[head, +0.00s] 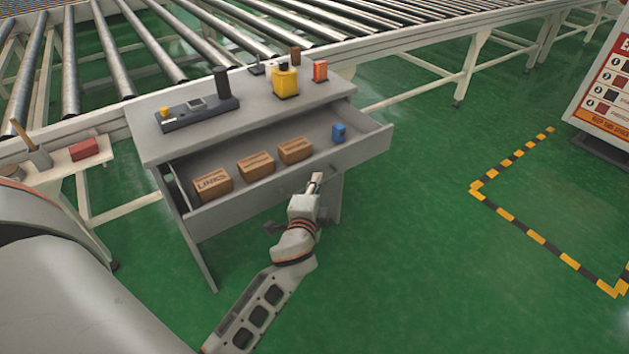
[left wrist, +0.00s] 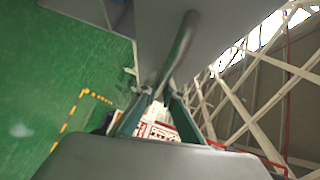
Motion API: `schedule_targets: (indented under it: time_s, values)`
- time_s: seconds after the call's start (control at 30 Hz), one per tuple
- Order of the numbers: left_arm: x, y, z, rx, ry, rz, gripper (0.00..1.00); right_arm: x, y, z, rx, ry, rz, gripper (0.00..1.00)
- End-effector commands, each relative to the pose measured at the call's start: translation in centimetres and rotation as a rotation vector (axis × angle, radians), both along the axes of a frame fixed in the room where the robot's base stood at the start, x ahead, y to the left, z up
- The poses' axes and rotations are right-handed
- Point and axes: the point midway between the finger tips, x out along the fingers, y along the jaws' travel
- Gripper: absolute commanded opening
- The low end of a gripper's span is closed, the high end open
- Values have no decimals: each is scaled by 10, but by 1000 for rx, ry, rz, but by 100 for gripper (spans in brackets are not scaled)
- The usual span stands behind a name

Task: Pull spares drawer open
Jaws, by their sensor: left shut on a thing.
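The grey spares drawer (head: 358,154) stands pulled out from under the grey workbench top (head: 245,112). Inside it lie several brown boxes (head: 255,165) and a small blue item (head: 339,133). My left gripper (head: 316,180) is at the middle of the drawer front. In the left wrist view the drawer's grey bar handle (left wrist: 182,48) runs down between the fingertips of my left gripper (left wrist: 158,98), which is shut on it. The handle is mostly hidden by the gripper in the head view. My right gripper is not in view.
A yellow container (head: 285,82), an orange-red item (head: 320,70) and a dark tray (head: 197,113) stand on the bench top. A roller conveyor (head: 230,30) runs behind. Green floor is clear to the right, up to yellow-black floor marking (head: 520,233) and a sign board (head: 605,95).

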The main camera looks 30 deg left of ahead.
Motion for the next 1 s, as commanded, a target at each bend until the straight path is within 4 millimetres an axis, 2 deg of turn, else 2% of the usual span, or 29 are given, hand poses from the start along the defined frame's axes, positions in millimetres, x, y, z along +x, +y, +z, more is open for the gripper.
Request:
schedule_targets:
  time_s: [0.23,0.27,0.3,0.67,0.83,1.0]
  values:
    - [0,0,-1,1,1,1,0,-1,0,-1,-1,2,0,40]
    - [0,1,-1,1,1,1,12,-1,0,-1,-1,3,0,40]
    - [0,0,-1,1,1,1,15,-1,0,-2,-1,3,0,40]
    - [-2,-1,0,0,1,0,15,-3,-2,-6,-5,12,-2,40]
    - [-21,-8,2,-2,1,0,15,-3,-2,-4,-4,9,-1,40]
    - [-53,-21,6,-2,4,2,15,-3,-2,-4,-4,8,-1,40]
